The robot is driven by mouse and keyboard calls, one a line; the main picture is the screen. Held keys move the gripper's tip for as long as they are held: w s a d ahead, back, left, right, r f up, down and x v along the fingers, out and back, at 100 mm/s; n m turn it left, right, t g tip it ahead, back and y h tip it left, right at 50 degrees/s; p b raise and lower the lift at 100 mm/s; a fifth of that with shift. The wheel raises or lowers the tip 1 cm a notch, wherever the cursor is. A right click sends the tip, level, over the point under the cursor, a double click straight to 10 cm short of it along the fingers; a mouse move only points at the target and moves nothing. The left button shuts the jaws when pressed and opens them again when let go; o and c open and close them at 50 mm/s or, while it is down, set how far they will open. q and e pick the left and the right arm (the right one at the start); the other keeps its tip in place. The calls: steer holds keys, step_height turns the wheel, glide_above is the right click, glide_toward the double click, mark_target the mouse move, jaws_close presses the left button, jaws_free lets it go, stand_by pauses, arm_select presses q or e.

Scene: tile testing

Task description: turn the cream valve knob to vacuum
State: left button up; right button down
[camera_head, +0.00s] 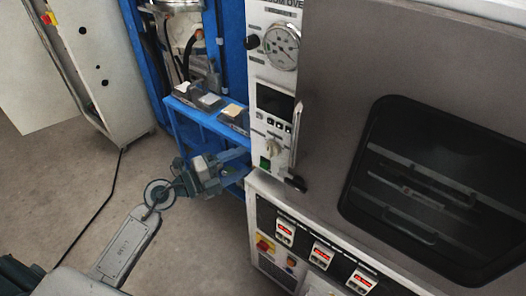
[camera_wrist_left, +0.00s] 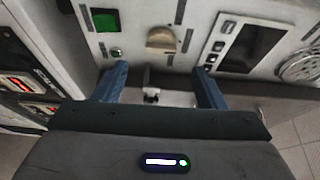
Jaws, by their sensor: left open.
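The cream valve knob (camera_head: 272,148) sits on the white control panel of the vacuum oven, below the small dark display. In the left wrist view the knob (camera_wrist_left: 160,40) is a tan, rounded shape on the panel, ahead of the fingers and roughly centred between them. My left gripper (camera_head: 243,167) is open, just left of the panel in the head view. In the wrist view its two blue fingers (camera_wrist_left: 160,82) are apart with nothing gripped, and they look short of the knob. The panel lettering is too small to read. My right gripper is not seen.
A green switch (camera_head: 265,162) lies close below the knob, and a dark handle (camera_head: 296,183) is at the panel's lower right. A round gauge (camera_head: 281,47) is above. A blue frame (camera_head: 185,116) with small trays stands behind my gripper. The floor at left is mostly free.

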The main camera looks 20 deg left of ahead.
mark_target(271, 150)
arm_select(q)
steer(key=shift+p+x, duration=0.6)
steer(key=shift+x, duration=2.95)
steer(key=c, duration=1)
